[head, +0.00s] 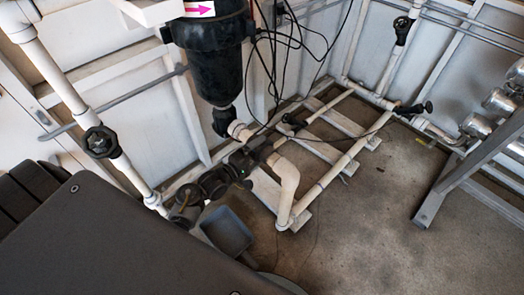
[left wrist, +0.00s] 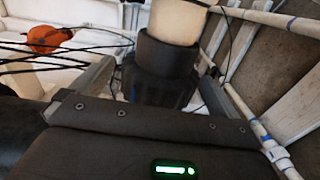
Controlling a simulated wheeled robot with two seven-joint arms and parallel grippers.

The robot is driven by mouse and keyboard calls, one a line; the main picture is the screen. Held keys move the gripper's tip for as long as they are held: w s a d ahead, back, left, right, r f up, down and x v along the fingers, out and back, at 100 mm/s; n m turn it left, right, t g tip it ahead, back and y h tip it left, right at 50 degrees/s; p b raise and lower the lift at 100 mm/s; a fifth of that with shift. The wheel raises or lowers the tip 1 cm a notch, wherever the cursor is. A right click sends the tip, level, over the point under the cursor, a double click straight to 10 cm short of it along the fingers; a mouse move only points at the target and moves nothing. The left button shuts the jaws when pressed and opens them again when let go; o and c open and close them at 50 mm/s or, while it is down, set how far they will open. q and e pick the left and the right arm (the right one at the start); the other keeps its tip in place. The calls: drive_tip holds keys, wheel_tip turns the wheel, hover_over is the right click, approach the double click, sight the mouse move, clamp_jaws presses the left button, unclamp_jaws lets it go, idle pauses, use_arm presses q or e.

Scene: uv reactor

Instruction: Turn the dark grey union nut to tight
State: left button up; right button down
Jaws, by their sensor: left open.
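The dark grey union nut (left wrist: 155,88) shows in the left wrist view, below a black collar (left wrist: 167,55) and a wide cream pipe (left wrist: 175,22). My left gripper (head: 243,160) is open, with one grey finger to each side of the nut in the wrist view. I cannot tell whether the fingers touch it. The gripper body hides the nut's lower part. In the head view the gripper is among dark fittings beside a cream elbow pipe (head: 287,180), and the nut is hard to tell apart there. My right gripper is not in view.
A black filter housing (head: 208,65) hangs just above the fittings. Black cables (head: 272,50) hang beside it. A blue-grey tray (head: 228,232) lies on the floor below. A pipe skid (head: 330,178) stands to the right. An orange object (left wrist: 47,38) shows at the wrist view's left.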

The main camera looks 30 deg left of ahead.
use_arm(q)
drive_tip(key=shift+x, duration=1.1)
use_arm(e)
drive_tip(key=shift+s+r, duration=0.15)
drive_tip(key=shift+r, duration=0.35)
use_arm(q)
drive_tip(key=c, duration=0.9)
